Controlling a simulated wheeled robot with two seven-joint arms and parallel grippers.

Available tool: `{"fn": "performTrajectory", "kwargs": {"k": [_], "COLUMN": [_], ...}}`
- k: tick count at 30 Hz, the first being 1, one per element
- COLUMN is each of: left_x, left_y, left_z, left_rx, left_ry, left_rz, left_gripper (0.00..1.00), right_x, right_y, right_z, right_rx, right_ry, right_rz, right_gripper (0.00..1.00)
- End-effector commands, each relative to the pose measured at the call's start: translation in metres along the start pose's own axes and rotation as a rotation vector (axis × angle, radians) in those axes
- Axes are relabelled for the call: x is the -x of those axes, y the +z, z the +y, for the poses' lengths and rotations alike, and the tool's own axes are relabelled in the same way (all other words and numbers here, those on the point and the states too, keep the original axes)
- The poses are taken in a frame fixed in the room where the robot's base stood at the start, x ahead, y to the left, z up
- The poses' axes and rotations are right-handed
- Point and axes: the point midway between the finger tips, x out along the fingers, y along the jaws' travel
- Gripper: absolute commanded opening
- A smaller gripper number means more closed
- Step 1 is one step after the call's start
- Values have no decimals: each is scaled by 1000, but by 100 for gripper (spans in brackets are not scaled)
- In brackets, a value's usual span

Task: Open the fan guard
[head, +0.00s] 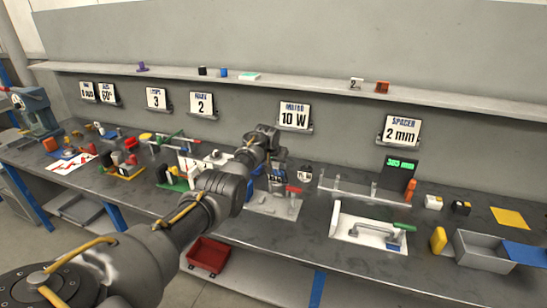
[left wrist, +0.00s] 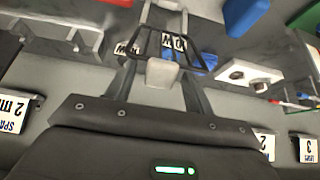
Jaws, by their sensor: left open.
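In the left wrist view, a black barred frame, which looks like the fan guard (left wrist: 196,62), stands over a small 10 W display (left wrist: 174,43). A light grey block (left wrist: 161,74) sits at the frame's near edge. My left gripper (left wrist: 157,86) is open, with one finger on each side of the block; I cannot tell whether they touch it. In the head view my left gripper (head: 277,154) is over the middle of the bench, and the arm partly hides that spot. The guard is too small and covered to make out there. My right gripper is not in view.
The bench (head: 300,232) carries several fixtures. A clear-walled fixture (head: 345,190) and a white tray with a handle (head: 368,236) stand right of the gripper. A shelf (head: 310,88) and number signs (head: 294,115) line the wall behind. A red bin (head: 208,255) is below.

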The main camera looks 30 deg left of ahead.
Motion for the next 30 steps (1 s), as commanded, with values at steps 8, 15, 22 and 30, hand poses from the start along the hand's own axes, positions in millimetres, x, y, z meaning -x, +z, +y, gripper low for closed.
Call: {"fn": "performTrajectory", "kwargs": {"k": [8,15,22,30], "left_x": [31,69,96,104], "left_y": [0,0,0,0], "left_z": [1,1,1,0], "left_rx": [-2,0,1,0], "left_ry": [1,0,0,-1], "left_rz": [5,6,3,1], "left_gripper": [53,53,53,53], "right_x": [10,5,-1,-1], "right_y": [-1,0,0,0], "right_z": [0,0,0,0], "right_rx": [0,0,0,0], "right_ry": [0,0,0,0], "right_rz": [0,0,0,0], "right_gripper": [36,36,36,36]}}
